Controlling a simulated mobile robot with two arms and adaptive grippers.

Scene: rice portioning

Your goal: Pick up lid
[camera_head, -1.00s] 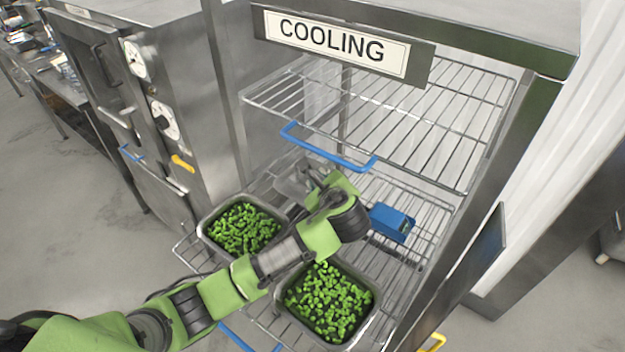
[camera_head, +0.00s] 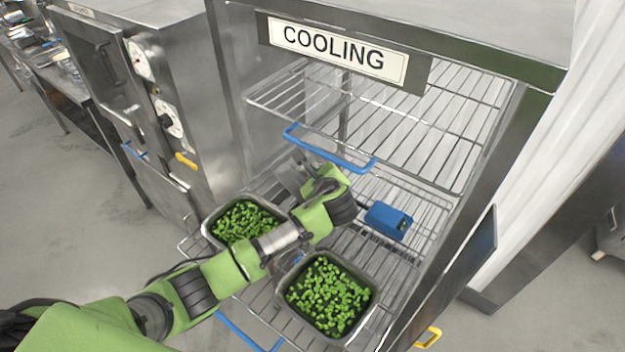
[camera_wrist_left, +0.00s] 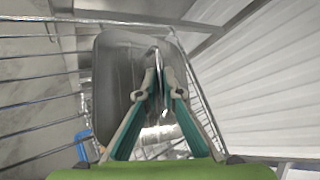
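A grey metal lid (camera_wrist_left: 112,80) fills the middle of the left wrist view. My left gripper (camera_wrist_left: 162,80) is over it, its two teal fingers drawn close together around a thin upright metal part that looks like the lid's handle. In the head view only a grey edge of the lid (camera_head: 289,178) shows behind my left wrist, at the back of the lower rack. The fingertips are hidden there by the green wrist. My right gripper is in neither view.
Two metal pans of green pieces, one left (camera_head: 208,232) and one right (camera_head: 371,304), stand on the pulled-out lower wire rack. A blue box (camera_head: 388,221) sits behind the right pan. An upper wire rack (camera_head: 430,120) with a blue handle (camera_head: 330,155) hangs above my wrist.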

